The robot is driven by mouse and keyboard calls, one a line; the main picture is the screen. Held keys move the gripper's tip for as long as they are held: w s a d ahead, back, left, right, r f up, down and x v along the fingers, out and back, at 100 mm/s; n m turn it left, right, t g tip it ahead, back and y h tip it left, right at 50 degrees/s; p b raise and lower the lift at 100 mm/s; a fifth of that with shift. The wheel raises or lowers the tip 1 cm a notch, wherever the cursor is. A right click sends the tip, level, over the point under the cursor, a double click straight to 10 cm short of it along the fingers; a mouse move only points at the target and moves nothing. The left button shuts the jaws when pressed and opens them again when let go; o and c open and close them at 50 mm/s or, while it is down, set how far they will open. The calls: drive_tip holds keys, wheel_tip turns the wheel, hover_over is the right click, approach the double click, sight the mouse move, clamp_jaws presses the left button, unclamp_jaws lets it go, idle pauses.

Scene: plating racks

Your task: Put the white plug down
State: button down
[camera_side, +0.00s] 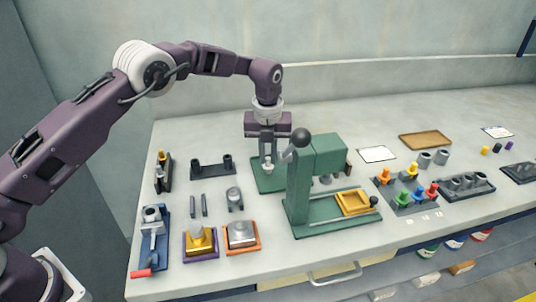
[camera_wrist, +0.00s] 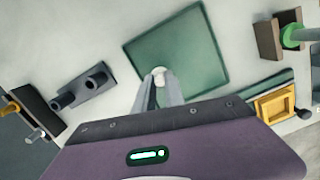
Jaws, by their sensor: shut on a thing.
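My gripper (camera_side: 268,152) is shut on the white plug (camera_side: 267,167) and points straight down. The plug's pale tip also shows in the wrist view (camera_wrist: 158,71) between the fingertips, and the rest of it is hidden by the fingers. Below it is a flat green plate (camera_side: 265,187), seen as a green square in the wrist view (camera_wrist: 190,48). The plug is over the plate's near-left edge in the wrist view. I cannot tell whether it touches the plate.
A green press (camera_side: 300,188) with a black ball knob stands just right of my gripper. A dark two-post rack (camera_side: 212,170) is to the left. A yellow tray (camera_side: 353,202) sits on the press base. Coloured plugs stand in a grey rack (camera_side: 405,198) further right.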

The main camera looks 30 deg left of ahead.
drive_tip(key=c, duration=1.4)
unclamp_jaws()
drive_tip(key=shift+f, duration=0.1)
wheel_tip(320, 180, up, 12)
drive_tip(key=s, duration=0.1)
drive_tip(key=shift+d, duration=0.35)
drive_tip(key=s+a+r+n+t, duration=0.1)
drive_tip(key=s+a+r+n, duration=0.2)
drive_tip(key=s+r+n, duration=0.5)
drive_tip(key=s+a+r+n+t, duration=0.1)
drive_tip(key=s+a+r+n, duration=0.1)
drive_tip(key=s+r+n, duration=0.7)
drive_tip(key=s+f+n, duration=0.2)
drive_tip(key=s+n, duration=0.2)
drive_tip(key=s, duration=0.3)
drive_tip(key=s+a+f+n+t, duration=0.1)
drive_tip(key=s+f+n, duration=0.2)
drive_tip(key=s, duration=0.5)
drive_tip(key=s+a+f+n+t, duration=0.1)
drive_tip(key=s+f+n, duration=0.2)
drive_tip(key=s+n, duration=0.3)
drive_tip(key=shift+s+h, duration=0.4)
drive_tip(key=shift+s, duration=0.6)
drive_tip(key=shift+a+f, duration=0.1)
